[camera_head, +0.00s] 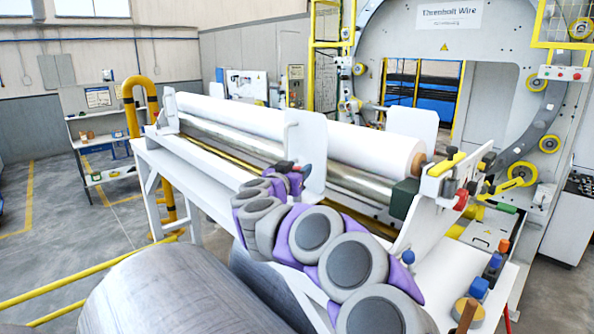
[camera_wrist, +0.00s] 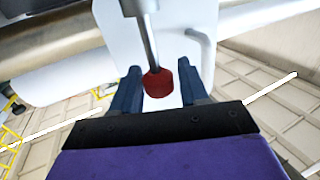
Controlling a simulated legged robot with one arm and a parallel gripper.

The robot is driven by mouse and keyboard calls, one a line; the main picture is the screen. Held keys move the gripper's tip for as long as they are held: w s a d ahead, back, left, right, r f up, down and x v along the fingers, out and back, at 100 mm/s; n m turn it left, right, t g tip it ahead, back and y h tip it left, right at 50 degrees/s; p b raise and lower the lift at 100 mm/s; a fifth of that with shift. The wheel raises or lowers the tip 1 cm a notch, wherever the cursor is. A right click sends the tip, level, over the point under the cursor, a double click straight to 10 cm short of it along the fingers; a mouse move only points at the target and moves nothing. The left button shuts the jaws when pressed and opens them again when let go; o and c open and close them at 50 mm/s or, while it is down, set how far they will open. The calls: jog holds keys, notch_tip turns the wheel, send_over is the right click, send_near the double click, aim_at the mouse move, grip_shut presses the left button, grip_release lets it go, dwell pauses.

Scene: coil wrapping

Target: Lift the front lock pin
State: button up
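A lock pin with a red knob (camera_wrist: 158,82) and a grey metal shaft (camera_wrist: 148,40) shows in the wrist view in front of a white plate. My gripper (camera_wrist: 160,88) is open, with one dark blue finger on each side of the red knob. The left finger is very close to the knob; I cannot tell whether it touches. A narrow gap shows on the right. In the head view my gripper (camera_head: 294,170) is beside the white upright plate (camera_head: 306,150) on the roll stand. The knob is small and partly hidden there.
A long white roll (camera_head: 290,125) lies above a metal roller (camera_head: 350,180) on the white stand. A grey steel cylinder (camera_head: 180,290) lies in front. Blue-topped parts (camera_head: 478,287) stand at right, with the large wrapping ring (camera_head: 500,110) behind. A yellow rail (camera_head: 80,275) runs at left.

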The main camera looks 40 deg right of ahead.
aim_at(298, 167)
grip_shut()
dwell(0.3)
notch_tip(298, 167, up, 3)
jog(key=p, duration=0.4)
jog(key=shift+r, duration=0.1)
jog(key=shift+w, duration=0.1)
grip_release()
jog(key=shift+o, duration=1.3)
jog(key=shift+s, duration=0.25)
jog(key=shift+w, duration=0.15)
